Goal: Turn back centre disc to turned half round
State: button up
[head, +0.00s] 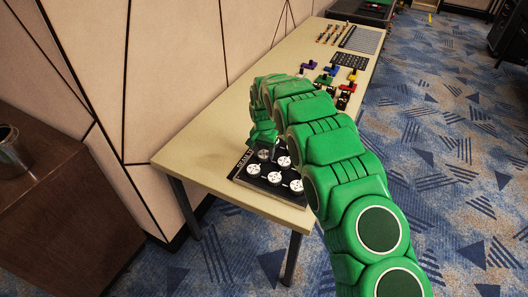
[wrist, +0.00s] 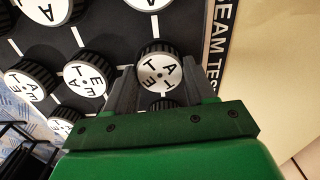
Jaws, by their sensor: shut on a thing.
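The black board (head: 240,173) lies on the near end of the long table, with several white-faced, black-rimmed discs on it. In the wrist view my gripper (wrist: 160,76) is shut on a disc (wrist: 161,71) in the row beside the "BEAM TEST" lettering, one finger on each side of its ribbed rim.
Another lettered disc (wrist: 85,75) stands close to the left finger, and a further disc (wrist: 147,3) lies beyond the held one. Coloured blocks (head: 325,76) and a dark grid (head: 349,61) lie farther along the table (head: 203,148). The table's near left corner is bare.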

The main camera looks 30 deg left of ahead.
aim_at(264, 154)
jog(key=n, duration=0.5)
jog(key=shift+n, duration=0.3)
jog(key=n, duration=0.5)
jog(key=shift+n, duration=0.3)
jog(key=o, duration=1)
jog(key=shift+o, duration=0.2)
jog(key=shift+r, duration=3.85)
